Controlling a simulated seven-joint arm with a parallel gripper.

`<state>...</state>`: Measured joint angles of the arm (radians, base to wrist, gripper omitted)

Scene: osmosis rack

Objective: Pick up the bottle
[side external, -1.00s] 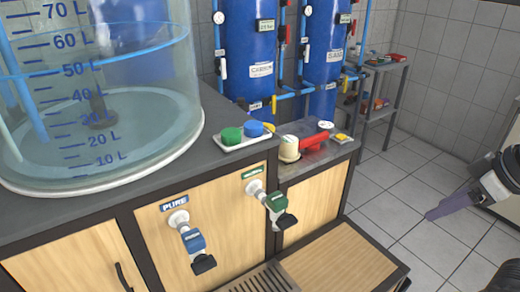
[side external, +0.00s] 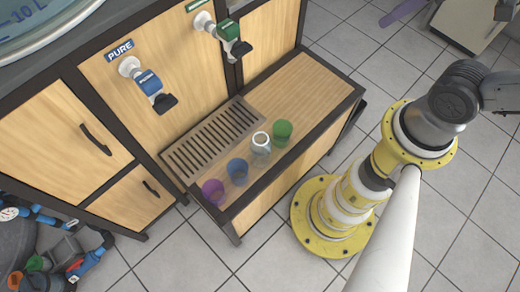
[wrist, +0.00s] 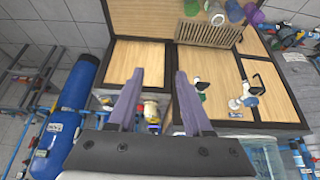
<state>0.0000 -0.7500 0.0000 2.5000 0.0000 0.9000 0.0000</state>
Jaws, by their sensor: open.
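A clear bottle (side external: 261,148) with a pale rim stands on the low wooden step, between a blue cup (side external: 237,171) and a green cup (side external: 282,132). It also shows in the wrist view (wrist: 216,14) at the top edge, where it is partly cut off. A purple cup (side external: 213,192) stands at the left end of the row. My gripper (wrist: 155,80) has two purple fingers spread apart with nothing held between them. In the side view only part of a finger (side external: 402,12) shows at the top right, well away from the bottle.
A slatted drain grate (side external: 212,138) lies behind the row. Above it are the PURE tap (side external: 150,88) and a green tap (side external: 230,38) on the cabinet. Blue tanks (wrist: 70,115) stand at the left in the wrist view. Tiled floor lies in front of the step.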

